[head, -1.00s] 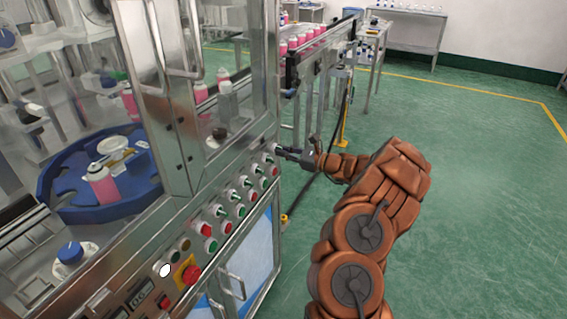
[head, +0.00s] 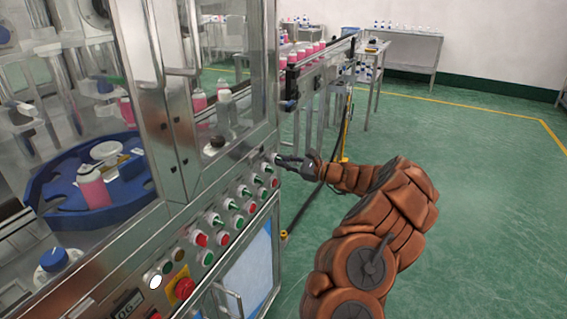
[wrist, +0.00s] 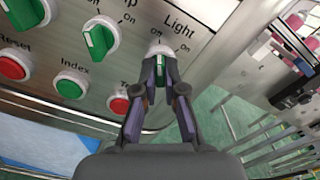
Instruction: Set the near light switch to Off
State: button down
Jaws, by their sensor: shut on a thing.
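The light switch is a small green knob in a pale round collar under the word Light, with Off and On labels, in the wrist view (wrist: 160,62). It is the farthest knob of the top row in the head view (head: 270,157). My gripper (wrist: 161,70) has its two fingers on either side of the knob, shut on it; the gripper also shows in the head view (head: 284,162). The fingers cover much of the knob. Its green bar looks upright in the wrist view, but which label it points at is hard to tell.
Another green selector knob (wrist: 99,38) is beside the gripper, with a green Index button (wrist: 71,84) and a red button (wrist: 118,105) below. The glass-fronted machine (head: 165,130) stands left. A conveyor (head: 318,62) with pink bottles lies beyond. Green floor (head: 480,220) is open right.

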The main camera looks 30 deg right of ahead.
jog(key=c, duration=1.3)
grip_release()
jog(key=shift+o, duration=0.2)
jog(key=shift+s, duration=0.1)
jog(key=v, duration=1.2)
